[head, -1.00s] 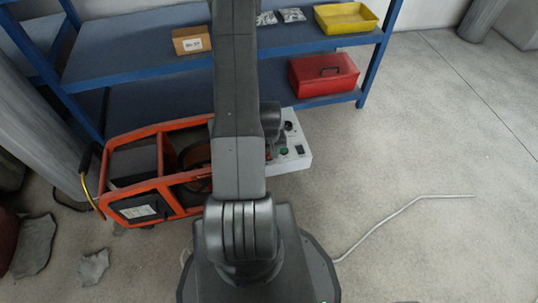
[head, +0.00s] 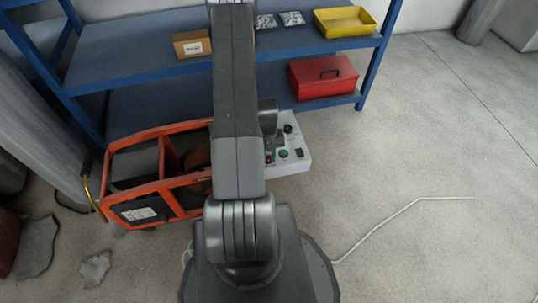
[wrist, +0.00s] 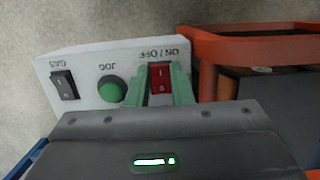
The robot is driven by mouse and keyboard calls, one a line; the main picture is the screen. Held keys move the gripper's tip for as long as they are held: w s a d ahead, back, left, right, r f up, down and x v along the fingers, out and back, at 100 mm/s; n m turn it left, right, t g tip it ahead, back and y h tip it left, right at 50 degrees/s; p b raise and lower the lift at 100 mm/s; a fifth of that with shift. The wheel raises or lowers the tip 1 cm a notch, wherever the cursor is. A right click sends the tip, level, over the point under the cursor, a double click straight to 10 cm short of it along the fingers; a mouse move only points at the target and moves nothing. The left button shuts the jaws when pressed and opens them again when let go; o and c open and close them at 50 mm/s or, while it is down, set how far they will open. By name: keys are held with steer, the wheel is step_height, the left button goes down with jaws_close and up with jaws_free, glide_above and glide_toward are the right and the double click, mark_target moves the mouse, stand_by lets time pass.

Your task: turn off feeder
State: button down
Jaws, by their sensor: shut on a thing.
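The feeder is an orange-framed unit (head: 160,188) on the floor, with a white control panel (head: 295,160) at its right end. In the wrist view the panel (wrist: 88,62) appears upside down, and a red rocker switch (wrist: 161,82) sits under the label ON / OFF. My gripper (wrist: 162,70) has its two pale green fingers on either side of this red switch, shut on it. Which way the rocker is tipped I cannot tell. In the head view my arm hides most of the gripper and part of the panel.
A green JOG button (wrist: 112,90) sits close beside the gripper, with a black GAS rocker (wrist: 63,85) farther left. Blue shelving (head: 130,100) stands behind the feeder, with a red box (head: 323,78). A pale cable (head: 395,215) lies on open floor at right.

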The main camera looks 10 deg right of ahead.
steer(key=shift+w+g, duration=0.15)
steer(key=shift+g, duration=0.35)
steer(key=c, duration=1.3)
jaws_free()
steer(key=shift+r, duration=0.15)
steer(key=p+v, duration=0.2)
steer(key=v, duration=1.1)
steer(key=shift+a+r+p, duration=0.1)
steer(key=shift+r+p, duration=0.2)
steer(key=shift+f, duration=0.1)
